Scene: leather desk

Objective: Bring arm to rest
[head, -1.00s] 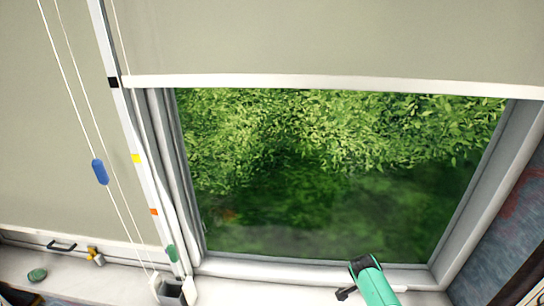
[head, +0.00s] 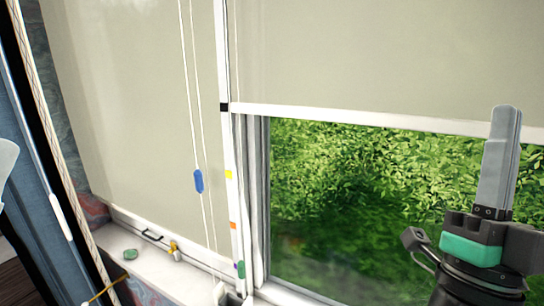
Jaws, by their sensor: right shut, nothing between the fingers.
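My right gripper (head: 506,112) stands at the right side of the head view, fingers pointing up. Its grey fingers are closed together with nothing between them. They overlap the window, and the tips reach the blind's lower bar in the picture. A teal band and a black wrist show below the fingers. My left gripper is not in view.
A blind (head: 370,60) covers the upper part of the window (head: 340,190). White cords with a blue toggle (head: 198,181) hang left of it. The sill (head: 180,282) carries a small green object (head: 131,254). A striped rope (head: 60,150) runs down the left.

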